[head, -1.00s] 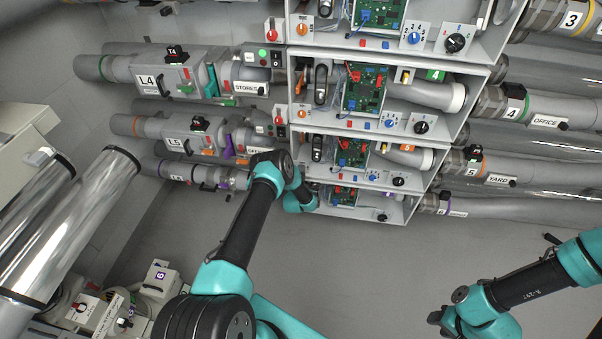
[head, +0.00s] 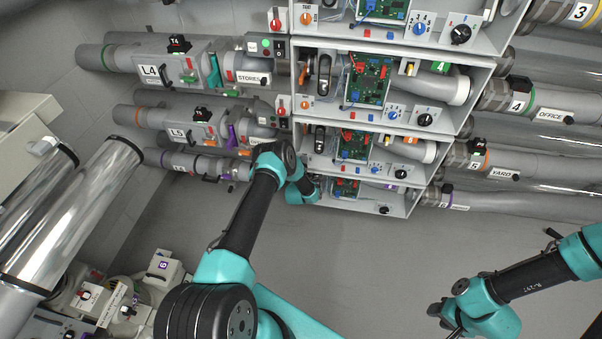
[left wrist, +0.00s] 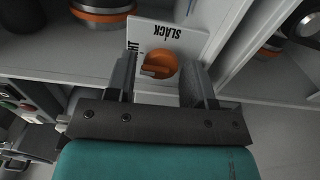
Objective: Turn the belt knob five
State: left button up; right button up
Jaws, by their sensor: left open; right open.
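The belt knob (left wrist: 158,64) is a round orange knob on a white plate (left wrist: 180,38) marked SLACK, with a second label partly covered by a finger. My left gripper (left wrist: 160,78) is open, with one grey finger on each side of the knob. I cannot tell whether either finger touches it. In the head view my left wrist (head: 300,190) is at the lower units of the rack, and the fingers and this knob are hidden there. My right gripper (head: 442,314) is low at the right, open and away from the rack.
The rack (head: 450,118) holds stacked units with green circuit boards (head: 368,82), knobs and switches. Grey pipes run out on both sides, including one labelled YARD (head: 502,173). The floor (head: 390,250) between my arms is clear.

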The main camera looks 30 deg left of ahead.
pick_arm(q)
jog(key=v, duration=1.7)
jog(key=shift+s, duration=0.2)
jog(key=s+d+r+m+g+h, duration=0.2)
jog(key=d+m+g+h, duration=0.2)
jog(key=d+m, duration=0.15)
jog(key=s+d+r+m+g+h, duration=0.3)
jog(key=d+m, duration=0.2)
jog(key=m, duration=0.1)
jog(key=s+d+r+m+g+h, duration=0.1)
jog(key=s+d+r+m+g, duration=0.2)
jog(key=s, duration=0.6)
jog(key=s+d+r+m+g+h, duration=0.2)
jog(key=s+d+r+m+g, duration=0.1)
jog(key=s+r+m+g, duration=0.3)
jog(key=s, duration=0.2)
jog(key=shift+s+d, duration=0.35)
jog(key=shift+s, duration=0.05)
